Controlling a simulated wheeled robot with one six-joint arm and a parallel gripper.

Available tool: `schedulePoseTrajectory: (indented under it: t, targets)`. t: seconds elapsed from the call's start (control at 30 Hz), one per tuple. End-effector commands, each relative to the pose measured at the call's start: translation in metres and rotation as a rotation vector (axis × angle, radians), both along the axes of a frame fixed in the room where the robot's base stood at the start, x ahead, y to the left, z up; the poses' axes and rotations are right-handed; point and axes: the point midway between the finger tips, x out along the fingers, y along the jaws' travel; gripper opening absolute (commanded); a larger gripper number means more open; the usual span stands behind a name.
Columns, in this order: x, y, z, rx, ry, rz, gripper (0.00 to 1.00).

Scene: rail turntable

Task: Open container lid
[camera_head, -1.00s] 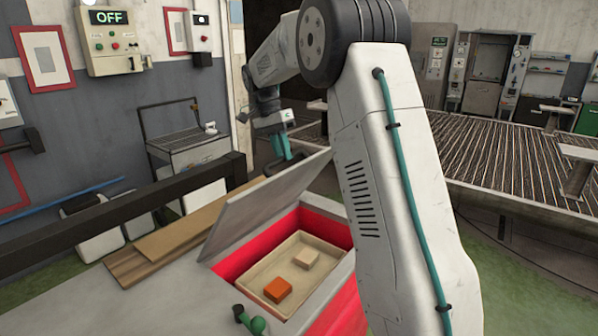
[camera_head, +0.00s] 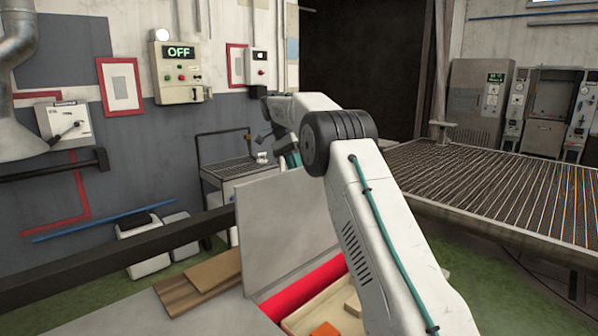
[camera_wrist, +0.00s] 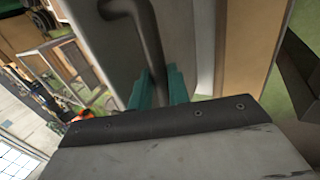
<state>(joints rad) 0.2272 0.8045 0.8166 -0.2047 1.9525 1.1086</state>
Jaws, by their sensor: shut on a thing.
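The container lid (camera_head: 285,225) is a flat grey panel, raised steeply at the left edge of the container. The container's red inner wall (camera_head: 303,290) shows below it, so the container stands open. My gripper's teal fingers (camera_wrist: 160,88) are shut on the dark curved lid handle (camera_wrist: 150,35) in the wrist view. The grey lid face also shows there (camera_wrist: 100,40). In the head view my gripper (camera_head: 293,159) is mostly hidden behind the lid's top edge and my arm.
Inside the container are a beige tray (camera_head: 300,322), an orange block (camera_head: 325,329) and a pale block (camera_head: 353,306). Wooden boards (camera_head: 205,282) lie left of the lid. A dark rail (camera_head: 120,262) runs behind them. A wire cart (camera_head: 235,170) stands beyond. A roller conveyor (camera_head: 490,190) is at right.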

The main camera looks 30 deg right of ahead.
Motion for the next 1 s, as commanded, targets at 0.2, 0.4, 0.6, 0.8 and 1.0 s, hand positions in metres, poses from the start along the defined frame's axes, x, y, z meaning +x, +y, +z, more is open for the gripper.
schedulePoseTrajectory:
  t: [0.2,0.4,0.6,0.8,1.0]
  targets:
    - [0.0037,-0.0023,-0.0052,-0.003,0.020,-0.003,0.00]
    - [0.0036,-0.0035,-0.0050,-0.005,0.020,-0.003,0.00]
    - [0.0036,-0.0038,-0.0048,-0.007,0.020,-0.003,0.35]
    - [0.0047,0.0018,-0.0028,-0.007,0.018,0.003,0.40]
    - [0.0042,0.0028,-0.0015,-0.006,0.014,0.004,0.40]
